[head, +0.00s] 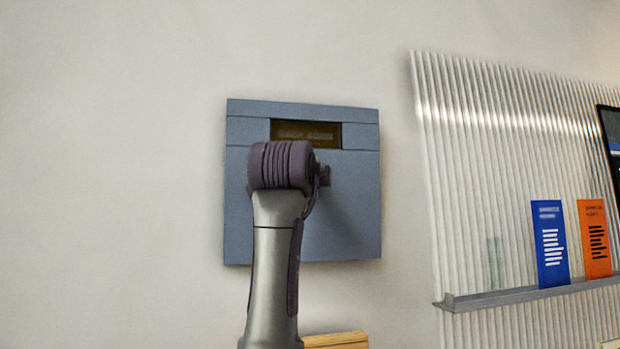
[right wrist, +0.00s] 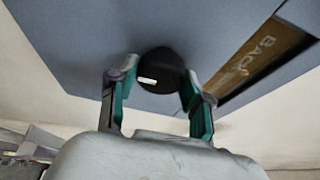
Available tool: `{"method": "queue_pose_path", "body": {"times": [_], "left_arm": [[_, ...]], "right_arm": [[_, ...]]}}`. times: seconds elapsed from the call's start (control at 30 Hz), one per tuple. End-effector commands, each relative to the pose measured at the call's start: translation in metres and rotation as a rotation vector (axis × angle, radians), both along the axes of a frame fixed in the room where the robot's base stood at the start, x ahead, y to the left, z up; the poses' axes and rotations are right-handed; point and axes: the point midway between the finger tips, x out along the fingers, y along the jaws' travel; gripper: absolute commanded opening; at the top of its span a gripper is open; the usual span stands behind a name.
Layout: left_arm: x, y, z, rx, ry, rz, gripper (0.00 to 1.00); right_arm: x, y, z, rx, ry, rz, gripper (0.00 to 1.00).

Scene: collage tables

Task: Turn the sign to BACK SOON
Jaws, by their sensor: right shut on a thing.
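The sign is a blue-grey square panel (head: 345,225) on the wall, with a dark brown window (head: 307,133) near its top. The lettering in the window is dim in the head view and appears to read BACK SOON. In the right wrist view the window (right wrist: 262,58) shows BACK at a slant. A round black knob (right wrist: 161,70) with a white mark stands on the panel. My right gripper (right wrist: 155,85) is shut on the knob, one finger on each side. In the head view my right arm hides the knob and fingers. My left gripper is out of view.
A ribbed translucent panel (head: 465,180) stands to the right, with a grey ledge (head: 500,297) holding a blue leaflet (head: 550,243) and an orange leaflet (head: 594,238). A wooden piece (head: 337,341) shows at the bottom. The wall to the left is bare.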

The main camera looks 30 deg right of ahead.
Motion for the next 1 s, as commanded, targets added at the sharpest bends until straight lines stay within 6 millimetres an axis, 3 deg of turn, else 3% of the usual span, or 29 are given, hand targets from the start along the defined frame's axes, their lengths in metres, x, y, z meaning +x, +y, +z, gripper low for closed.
{"method": "queue_pose_path", "body": {"times": [0.33,0.37,0.47,0.83,1.0], "left_arm": [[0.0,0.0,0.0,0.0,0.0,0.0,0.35],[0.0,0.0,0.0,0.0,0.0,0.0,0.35],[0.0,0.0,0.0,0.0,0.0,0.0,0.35],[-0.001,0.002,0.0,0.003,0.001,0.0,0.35],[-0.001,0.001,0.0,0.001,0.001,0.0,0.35]], "right_arm": [[0.0,-0.001,-0.002,0.006,0.002,-0.001,0.14],[0.0,-0.001,-0.002,0.006,0.002,-0.001,0.54],[0.0,-0.001,-0.002,0.005,0.001,-0.001,0.71],[-0.002,0.002,0.0,0.003,-0.001,0.0,0.73],[-0.02,0.016,0.0,0.002,-0.003,0.003,0.73]]}}
